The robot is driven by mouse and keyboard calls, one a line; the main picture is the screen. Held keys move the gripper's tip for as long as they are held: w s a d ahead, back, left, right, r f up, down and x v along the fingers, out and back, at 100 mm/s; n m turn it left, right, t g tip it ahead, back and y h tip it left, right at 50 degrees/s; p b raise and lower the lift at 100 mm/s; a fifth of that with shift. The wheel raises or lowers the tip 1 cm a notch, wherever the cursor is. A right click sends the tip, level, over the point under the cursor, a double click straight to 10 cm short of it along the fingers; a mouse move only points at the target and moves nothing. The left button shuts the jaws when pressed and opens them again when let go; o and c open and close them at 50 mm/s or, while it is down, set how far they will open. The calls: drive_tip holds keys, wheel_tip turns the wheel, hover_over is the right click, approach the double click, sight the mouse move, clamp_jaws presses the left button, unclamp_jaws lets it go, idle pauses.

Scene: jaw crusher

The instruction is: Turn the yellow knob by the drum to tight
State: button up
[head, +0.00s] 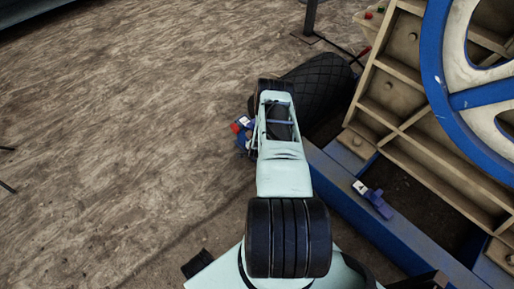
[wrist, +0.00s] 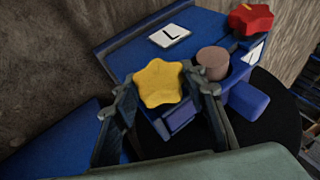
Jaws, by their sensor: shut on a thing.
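The yellow star-shaped knob (wrist: 160,83) sits between the two dark fingers of my gripper (wrist: 158,100) in the wrist view. The fingers are on its left and right sides, and my gripper is shut on it. Whether the knob is loose or tight does not show. In the head view my arm hides the knob and the fingertips. The dark, ridged drum (head: 322,88) lies just right of my arm's far end in the head view.
A blue wheel (head: 436,70) and ribbed frame stand right in the head view.

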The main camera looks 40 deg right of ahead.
drive_tip(key=shift+w, duration=0.1)
idle(0.4)
drive_tip(key=o, duration=1.2)
drive_tip(key=shift+c, duration=0.2)
drive_tip(key=v, duration=1.2)
